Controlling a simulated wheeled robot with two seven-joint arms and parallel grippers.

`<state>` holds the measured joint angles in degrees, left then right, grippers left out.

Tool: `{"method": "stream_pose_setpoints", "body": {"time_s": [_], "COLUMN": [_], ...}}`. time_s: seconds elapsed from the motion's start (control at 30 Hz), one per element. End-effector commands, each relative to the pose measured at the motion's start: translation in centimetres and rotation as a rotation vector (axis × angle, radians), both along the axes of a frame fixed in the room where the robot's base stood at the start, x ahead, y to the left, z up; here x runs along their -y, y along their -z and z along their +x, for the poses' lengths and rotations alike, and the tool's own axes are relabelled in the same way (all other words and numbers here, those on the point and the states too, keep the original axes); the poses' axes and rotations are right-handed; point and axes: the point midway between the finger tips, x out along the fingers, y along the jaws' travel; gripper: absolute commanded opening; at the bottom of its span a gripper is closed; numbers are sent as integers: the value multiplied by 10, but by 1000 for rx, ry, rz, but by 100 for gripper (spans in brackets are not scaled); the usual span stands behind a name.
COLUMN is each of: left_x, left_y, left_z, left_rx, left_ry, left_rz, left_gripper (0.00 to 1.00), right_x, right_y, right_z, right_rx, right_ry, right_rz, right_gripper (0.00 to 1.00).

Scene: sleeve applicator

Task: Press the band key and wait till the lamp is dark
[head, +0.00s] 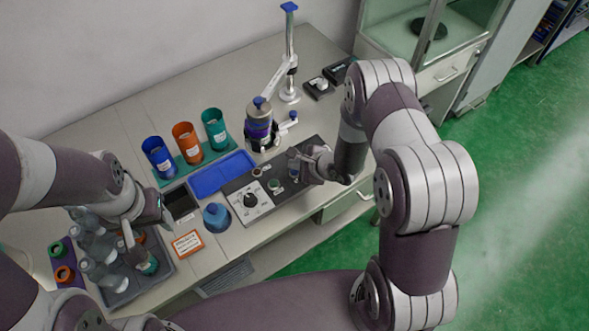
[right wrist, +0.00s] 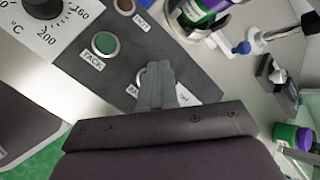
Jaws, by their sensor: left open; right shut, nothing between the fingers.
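The dark control panel (head: 277,188) lies on the bench in the head view. In the right wrist view it carries a green round key (right wrist: 105,43) labelled TACK and a dull brownish-red round piece (right wrist: 125,6) labelled HOT, which shows no bright glow. A label starting "BA" is partly covered by my right gripper (right wrist: 158,72), so the band key is hidden. My right gripper is shut and empty, its fingertips over that spot; contact cannot be told. It also shows in the head view (head: 296,163). My left gripper (head: 147,230) is open above the bottle tray.
A temperature dial (head: 251,199) sits left on the panel. Blue, orange and teal cups (head: 186,139) stand at the back.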

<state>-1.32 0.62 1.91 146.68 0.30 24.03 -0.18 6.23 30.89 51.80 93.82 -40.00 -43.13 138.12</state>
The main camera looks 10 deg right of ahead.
Motion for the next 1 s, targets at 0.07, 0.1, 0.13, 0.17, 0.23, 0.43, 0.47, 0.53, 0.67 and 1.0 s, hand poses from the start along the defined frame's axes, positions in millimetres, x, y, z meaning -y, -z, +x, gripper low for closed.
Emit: {"method": "stream_pose_setpoints", "body": {"time_s": [0.07,0.1,0.13,0.17,0.23,0.43,0.47,0.53,0.67,1.0], "left_x": [0,0,0,0,0,0,0,0,0,0], "left_y": [0,0,0,0,0,0,0,0,0,2], "left_z": [0,0,0,0,0,0,0,0,0,0], "left_rx": [0,0,0,0,0,0,0,0,0,0], "left_ry": [0,0,0,0,0,0,0,0,0,0], "left_rz": [0,0,0,0,0,0,0,0,0,0], "left_gripper": [54,54,54,54,54,54,54,54,54,54], "right_x": [0,0,0,0,0,0,0,0,0,0], "right_y": [0,0,0,0,0,0,0,0,0,8], "right_z": [0,0,0,0,0,0,0,0,0,0], "right_rx": [0,0,0,0,0,0,0,0,0,0], "right_ry": [0,0,0,0,0,0,0,0,0,1], "right_rz": [0,0,0,0,0,0,0,0,0,1], "right_gripper": [0,0,0,0,0,0,0,0,0,0]}}
